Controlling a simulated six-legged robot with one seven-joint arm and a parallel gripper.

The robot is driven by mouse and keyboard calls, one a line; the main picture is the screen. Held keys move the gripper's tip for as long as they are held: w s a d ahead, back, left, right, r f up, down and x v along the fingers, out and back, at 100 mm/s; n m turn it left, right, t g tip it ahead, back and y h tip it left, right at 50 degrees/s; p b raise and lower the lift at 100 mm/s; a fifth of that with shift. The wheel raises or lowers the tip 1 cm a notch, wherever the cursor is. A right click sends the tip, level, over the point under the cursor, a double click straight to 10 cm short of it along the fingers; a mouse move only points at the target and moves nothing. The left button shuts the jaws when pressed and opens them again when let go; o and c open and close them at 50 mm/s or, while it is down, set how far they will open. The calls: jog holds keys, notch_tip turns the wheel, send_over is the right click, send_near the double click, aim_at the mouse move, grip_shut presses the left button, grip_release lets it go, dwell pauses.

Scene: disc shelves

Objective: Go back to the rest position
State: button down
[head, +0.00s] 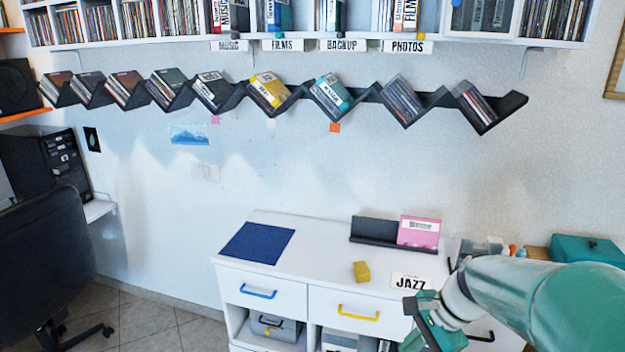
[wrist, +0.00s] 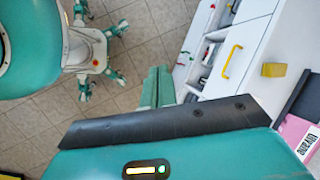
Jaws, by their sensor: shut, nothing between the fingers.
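My gripper (head: 432,318) is at the lower right of the head view, in front of the white cabinet (head: 232,270) near its JAZZ label. It is shut and holds nothing. In the wrist view my gripper's teal fingers (wrist: 157,88) are together, with floor and the cabinet front beyond them. My teal arm reaches in from the right in the head view and hides part of the cabinet.
On the cabinet top are a blue mat (head: 257,243), a yellow block (head: 361,271), a black rack (head: 373,232) with a pink case (head: 418,232), and a JAZZ label (head: 411,281). A zigzag disc shelf (head: 515,102) hangs above. A dark chair (head: 45,235) stands left.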

jog(key=s+a+r+n+t+h, duration=0.3)
jog(key=s+r+n, duration=0.6)
jog(key=s+n, duration=0.3)
jog(key=shift+s+n+t+h, duration=0.15)
jog(key=shift+n+t+h, duration=0.35)
jog(key=shift+n+h, duration=0.45)
jog(key=shift+r, duration=0.1)
